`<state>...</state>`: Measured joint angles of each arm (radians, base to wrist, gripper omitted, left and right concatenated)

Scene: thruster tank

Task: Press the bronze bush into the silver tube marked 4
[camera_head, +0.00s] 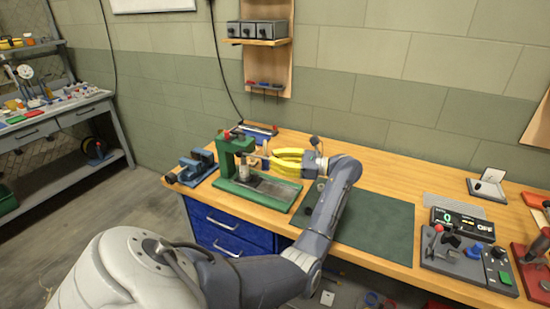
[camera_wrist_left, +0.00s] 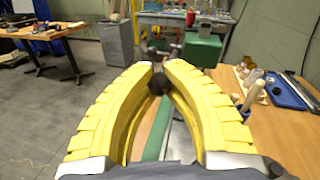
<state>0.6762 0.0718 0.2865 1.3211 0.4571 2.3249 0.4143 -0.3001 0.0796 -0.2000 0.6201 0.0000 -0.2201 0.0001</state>
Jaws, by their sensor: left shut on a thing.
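The green arbor press (camera_head: 227,160) stands at the left part of the bench. My left gripper (camera_head: 269,157) has its yellow fingers beside the press, pointing left towards it. It is shut on a dark knob, seen between the fingertips in the left wrist view (camera_wrist_left: 158,84); it looks like the end of the press lever. A small silver cylinder (camera_head: 244,171) stands upright under the press head; I cannot read a mark on it. I cannot make out the bronze bush. My right gripper is not in view.
A blue vise (camera_head: 192,168) stands left of the press. A blue tray (camera_head: 258,129) lies behind it, with small round parts nearby in the left wrist view. A dark green mat (camera_head: 375,225) lies clear at the right.

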